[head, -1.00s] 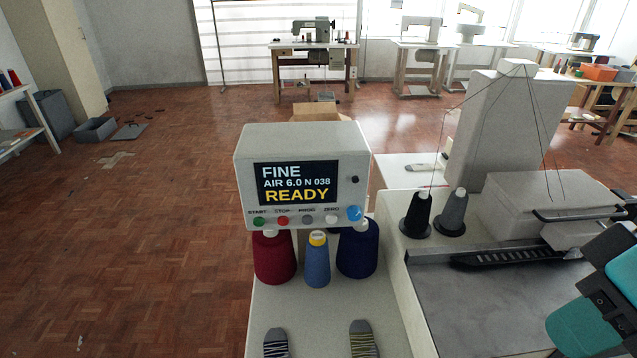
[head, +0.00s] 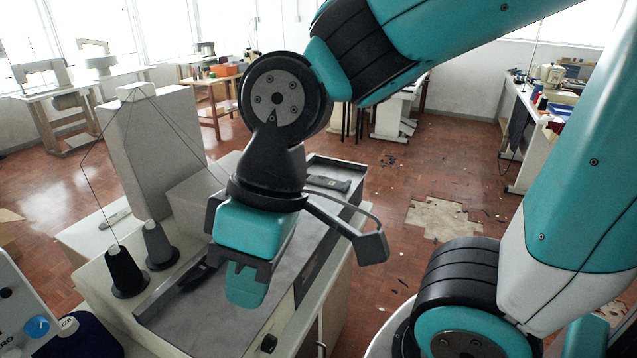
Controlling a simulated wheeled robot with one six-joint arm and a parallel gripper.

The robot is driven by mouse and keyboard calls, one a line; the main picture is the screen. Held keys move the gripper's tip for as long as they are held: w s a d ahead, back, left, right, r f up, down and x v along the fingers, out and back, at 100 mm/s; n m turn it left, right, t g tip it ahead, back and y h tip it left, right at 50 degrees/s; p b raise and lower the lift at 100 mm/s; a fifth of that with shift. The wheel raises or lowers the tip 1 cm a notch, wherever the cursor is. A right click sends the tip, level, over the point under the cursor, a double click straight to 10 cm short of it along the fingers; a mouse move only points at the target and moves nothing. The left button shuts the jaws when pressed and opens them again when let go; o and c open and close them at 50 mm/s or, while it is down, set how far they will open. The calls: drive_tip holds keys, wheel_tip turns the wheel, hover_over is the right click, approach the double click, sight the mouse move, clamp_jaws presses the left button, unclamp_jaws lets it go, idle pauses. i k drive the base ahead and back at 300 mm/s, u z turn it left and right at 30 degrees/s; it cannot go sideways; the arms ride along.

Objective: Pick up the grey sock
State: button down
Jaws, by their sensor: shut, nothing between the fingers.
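No grey sock shows in the head view now. My gripper (head: 246,286) hangs fingers down over the grey top of the buttonhole machine table (head: 215,325). Its fingers are together, with nothing seen between them. The height of the fingertips above the table top is hard to tell.
A black thread cone (head: 125,272) and a dark grey cone (head: 159,246) stand left of my gripper. A tall grey machine column (head: 150,145) rises behind them. The control box (head: 22,315) is cut off at the lower left. Open floor lies to the right.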

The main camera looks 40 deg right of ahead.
sight(324, 181)
drive_tip(key=z, duration=2.5)
drive_tip(key=i, duration=2.45)
drive_tip(key=u, duration=2.75)
drive_tip(key=i, duration=0.5)
drive_tip(key=z, duration=0.1)
